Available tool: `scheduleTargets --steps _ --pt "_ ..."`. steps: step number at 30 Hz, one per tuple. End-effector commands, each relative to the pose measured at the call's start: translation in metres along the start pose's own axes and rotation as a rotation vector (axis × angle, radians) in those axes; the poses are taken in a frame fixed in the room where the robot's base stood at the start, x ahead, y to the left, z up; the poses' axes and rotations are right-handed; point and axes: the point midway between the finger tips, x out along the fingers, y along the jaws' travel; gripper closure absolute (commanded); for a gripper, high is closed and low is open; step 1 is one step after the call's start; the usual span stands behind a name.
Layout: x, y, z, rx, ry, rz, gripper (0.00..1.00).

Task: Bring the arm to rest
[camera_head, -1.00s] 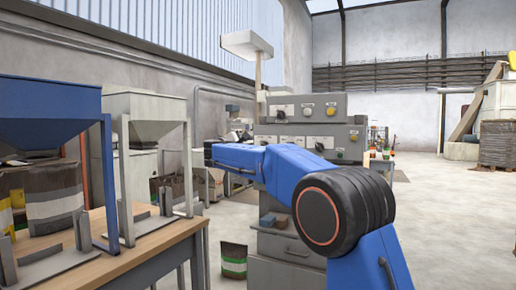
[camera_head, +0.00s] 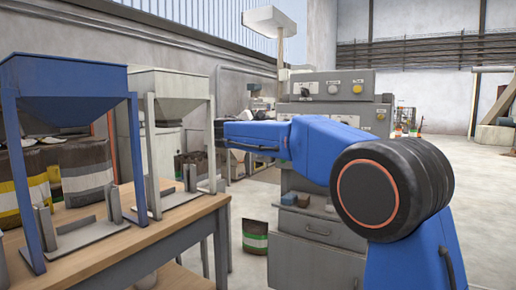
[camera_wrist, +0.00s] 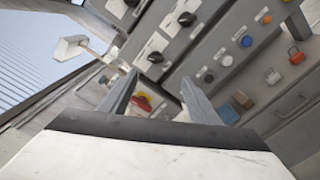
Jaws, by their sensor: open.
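My blue arm reaches forward and to the left across the head view, with its black joint at the right; the gripper end is hidden or too small to make out there. In the wrist view my gripper (camera_wrist: 158,95) has its two grey fingers apart, with nothing held between them. Beyond the fingers is the grey control cabinet (camera_wrist: 185,50), tilted in the picture, with black rotary knobs and a red-and-yellow switch (camera_wrist: 142,101) that appears near the left finger. The cabinet also stands behind the arm in the head view (camera_head: 335,110).
A blue hopper (camera_head: 65,85) and a pale hopper (camera_head: 170,92) stand on a wooden table (camera_head: 150,240) at the left, with filled bags behind them. A bag (camera_head: 255,237) stands on the floor by the cabinet. Open floor lies at the right.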

Motion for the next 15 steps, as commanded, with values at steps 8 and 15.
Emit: scheduleTargets --steps 8,15 --pt "-0.007 -0.083 0.073 0.154 0.04 -0.198 0.44" --pt "-0.038 -0.18 0.135 0.342 0.069 -0.416 0.44"
